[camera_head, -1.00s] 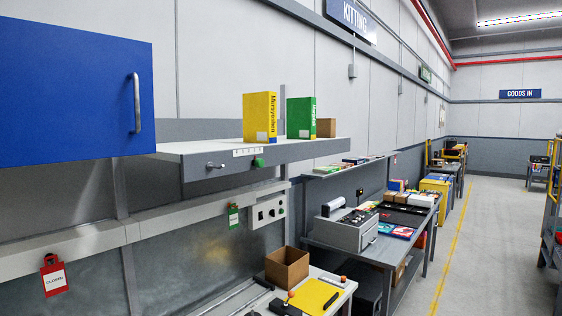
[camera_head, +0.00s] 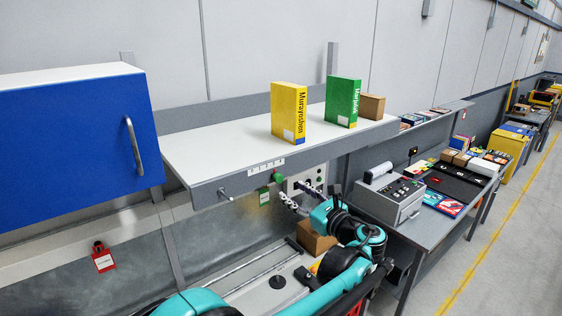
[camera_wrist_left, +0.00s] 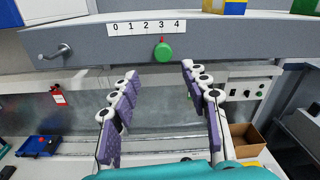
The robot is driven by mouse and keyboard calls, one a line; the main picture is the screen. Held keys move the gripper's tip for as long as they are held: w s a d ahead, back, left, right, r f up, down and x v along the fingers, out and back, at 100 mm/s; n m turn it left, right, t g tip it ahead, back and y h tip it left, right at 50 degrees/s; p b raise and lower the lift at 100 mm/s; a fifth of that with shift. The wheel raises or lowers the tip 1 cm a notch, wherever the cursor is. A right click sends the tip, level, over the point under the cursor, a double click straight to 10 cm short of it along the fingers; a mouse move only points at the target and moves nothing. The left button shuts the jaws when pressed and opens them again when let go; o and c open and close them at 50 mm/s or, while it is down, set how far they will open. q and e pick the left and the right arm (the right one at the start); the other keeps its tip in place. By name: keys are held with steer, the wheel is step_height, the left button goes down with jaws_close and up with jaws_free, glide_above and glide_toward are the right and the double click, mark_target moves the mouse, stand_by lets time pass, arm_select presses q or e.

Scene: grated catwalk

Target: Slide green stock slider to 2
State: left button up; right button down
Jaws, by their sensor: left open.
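The green stock slider (camera_head: 278,178) is a green knob on the front edge of the grey shelf (camera_head: 225,184). In the left wrist view the knob (camera_wrist_left: 163,52) sits below a white scale (camera_wrist_left: 147,27) marked 0 to 4, with its red pointer at about 3. My left gripper (camera_head: 306,198) is open and empty, below and to the right of the knob in the head view. In the left wrist view its purple-padded fingers (camera_wrist_left: 160,72) stand spread below the knob, apart from it. My right gripper is not in view.
Yellow (camera_head: 289,112) and green (camera_head: 342,101) boxes and a brown box (camera_head: 371,105) stand on the shelf. A metal peg (camera_head: 226,193) sticks out left of the scale. A blue cabinet door (camera_head: 75,148) is at left. A control box (camera_wrist_left: 240,90) hangs below at right.

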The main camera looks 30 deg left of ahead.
mark_target(280, 179)
arm_select(q)
steer(key=x, duration=0.2)
steer(key=p+x, duration=0.1)
steer(key=x, duration=0.4)
steer(key=shift+w+d+r, duration=0.1)
steer(key=shift+r, duration=0.25)
steer(key=shift+w+a+p, duration=0.3)
steer(key=shift+a, duration=0.1)
jaws_close()
